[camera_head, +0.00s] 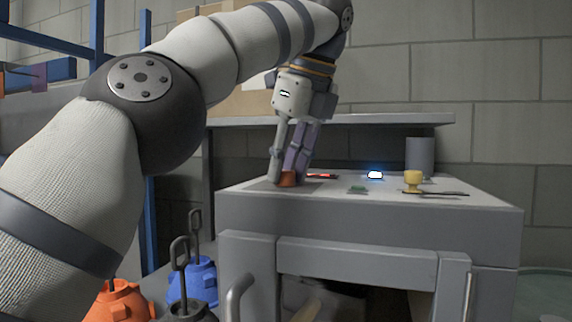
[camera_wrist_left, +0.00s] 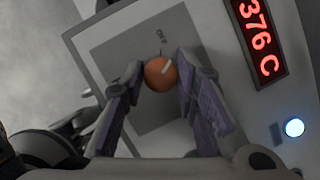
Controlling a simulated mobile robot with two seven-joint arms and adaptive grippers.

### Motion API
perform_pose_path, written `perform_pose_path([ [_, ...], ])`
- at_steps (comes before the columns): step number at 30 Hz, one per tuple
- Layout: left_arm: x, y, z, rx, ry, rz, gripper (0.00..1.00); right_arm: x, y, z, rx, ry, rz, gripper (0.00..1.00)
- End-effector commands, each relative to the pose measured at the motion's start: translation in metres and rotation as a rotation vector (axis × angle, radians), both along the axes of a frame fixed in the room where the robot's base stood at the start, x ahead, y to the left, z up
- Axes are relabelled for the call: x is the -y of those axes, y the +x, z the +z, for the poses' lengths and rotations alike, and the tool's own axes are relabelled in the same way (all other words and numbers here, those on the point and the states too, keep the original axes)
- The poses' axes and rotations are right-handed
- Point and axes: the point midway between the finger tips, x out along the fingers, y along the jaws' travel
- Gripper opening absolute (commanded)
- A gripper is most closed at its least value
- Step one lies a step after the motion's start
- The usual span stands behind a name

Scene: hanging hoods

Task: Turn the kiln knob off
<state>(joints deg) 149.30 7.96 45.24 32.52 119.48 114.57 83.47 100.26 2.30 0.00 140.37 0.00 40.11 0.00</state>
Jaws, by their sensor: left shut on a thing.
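The kiln knob (camera_head: 288,179) is orange and sits on the left part of the kiln's grey top (camera_head: 250,190). In the left wrist view the knob (camera_wrist_left: 160,74) is round, with a pale pointer line, on a grey square plate with a small mark above it. My left gripper (camera_head: 287,172) reaches down from above with its fingers at the knob's sides. In the left wrist view the left gripper (camera_wrist_left: 160,85) is shut on the knob. My right gripper is not in view.
A red display (camera_wrist_left: 257,38) reads 376 C. Blue (camera_head: 196,281) and orange (camera_head: 118,303) containers stand at lower left. A shelf (camera_head: 390,120) runs behind.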

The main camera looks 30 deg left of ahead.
Motion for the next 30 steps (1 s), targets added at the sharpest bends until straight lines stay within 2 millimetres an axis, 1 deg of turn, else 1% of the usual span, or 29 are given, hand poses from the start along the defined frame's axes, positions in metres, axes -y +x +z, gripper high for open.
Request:
perform_pose_path([
  [15, 0.0007, 0.0006, -0.0010, -0.002, 0.000, 0.016, 0.00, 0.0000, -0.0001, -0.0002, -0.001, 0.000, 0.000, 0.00],
  [16, 0.0007, 0.0006, -0.0010, -0.002, 0.000, 0.016, 0.29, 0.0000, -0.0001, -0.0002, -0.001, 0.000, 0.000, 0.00],
  [17, 0.0007, 0.0006, -0.0010, -0.002, -0.001, 0.016, 0.36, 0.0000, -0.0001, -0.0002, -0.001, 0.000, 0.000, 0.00],
  [18, 0.0006, 0.0006, -0.0009, -0.002, 0.000, 0.016, 0.45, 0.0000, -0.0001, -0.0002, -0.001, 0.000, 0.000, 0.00],
  [19, 0.0006, 0.0006, -0.0009, -0.002, 0.000, 0.016, 0.47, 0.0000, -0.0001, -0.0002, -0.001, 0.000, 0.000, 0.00],
  [30, 0.0001, 0.0001, -0.0005, -0.007, 0.002, 0.021, 0.47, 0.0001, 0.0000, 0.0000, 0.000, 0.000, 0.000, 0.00],
])
